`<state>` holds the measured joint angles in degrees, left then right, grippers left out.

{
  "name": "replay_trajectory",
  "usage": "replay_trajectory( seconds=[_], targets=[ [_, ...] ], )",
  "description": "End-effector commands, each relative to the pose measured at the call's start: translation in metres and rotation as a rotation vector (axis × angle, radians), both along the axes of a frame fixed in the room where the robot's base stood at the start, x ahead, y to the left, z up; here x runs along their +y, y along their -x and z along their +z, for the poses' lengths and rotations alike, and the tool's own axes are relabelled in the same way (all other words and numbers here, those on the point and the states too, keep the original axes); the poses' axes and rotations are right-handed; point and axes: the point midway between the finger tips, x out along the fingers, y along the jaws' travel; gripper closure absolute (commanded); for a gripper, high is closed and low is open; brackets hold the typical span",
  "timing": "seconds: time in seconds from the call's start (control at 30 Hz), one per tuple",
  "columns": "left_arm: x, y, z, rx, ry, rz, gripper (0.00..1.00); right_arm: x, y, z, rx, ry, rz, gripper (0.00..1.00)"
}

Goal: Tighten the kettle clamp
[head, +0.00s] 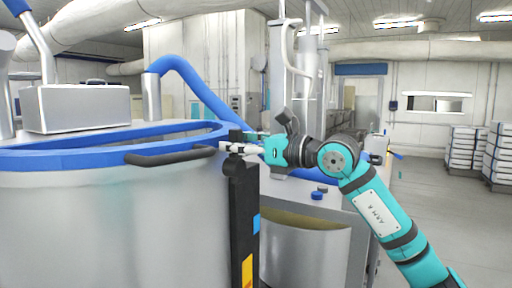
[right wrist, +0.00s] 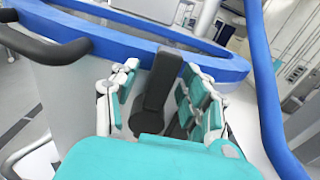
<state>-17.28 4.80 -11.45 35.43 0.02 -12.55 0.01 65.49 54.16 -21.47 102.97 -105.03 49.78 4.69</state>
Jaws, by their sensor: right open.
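The kettle (head: 110,220) is a large grey metal vessel with a blue rim (head: 95,157), at the left of the head view. A dark clamp (head: 238,190) stands upright against its right side, near the rim. My right gripper (head: 232,147) is at the clamp's top, coming from the right. In the right wrist view, the dark clamp arm (right wrist: 165,80) with its rounded end (right wrist: 147,121) lies between the open fingers of this gripper (right wrist: 158,98). Gaps seem to show beside it; whether a finger touches is unclear. My left gripper is not in view.
A black curved handle (head: 170,157) on the kettle runs close to the gripper. A grey box (head: 75,107) stands behind the kettle at the left. A blue pipe (head: 195,85) bends down behind the rim. Blue and dark knobs (head: 317,195) sit on a surface below my right arm.

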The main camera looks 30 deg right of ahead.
Motion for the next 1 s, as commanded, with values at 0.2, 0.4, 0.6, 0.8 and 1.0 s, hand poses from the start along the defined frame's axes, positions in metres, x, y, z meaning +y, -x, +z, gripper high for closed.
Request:
replay_trajectory(
  seconds=[0.2,0.4,0.6,0.8,1.0],
  targets=[
    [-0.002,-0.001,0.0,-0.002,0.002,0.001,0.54,-0.023,0.037,-0.002,0.002,0.006,-0.006,0.54],
    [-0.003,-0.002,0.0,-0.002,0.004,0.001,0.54,-0.045,0.075,-0.003,0.006,0.007,-0.005,0.54],
    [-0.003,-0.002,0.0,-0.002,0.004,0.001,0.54,-0.055,0.091,-0.002,0.002,0.004,-0.003,0.54],
    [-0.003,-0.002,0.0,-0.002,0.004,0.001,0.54,-0.056,0.097,-0.001,0.001,0.004,0.0,0.54],
    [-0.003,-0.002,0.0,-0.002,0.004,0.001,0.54,-0.056,0.097,0.0,0.0,0.004,0.0,0.54]
  ],
)
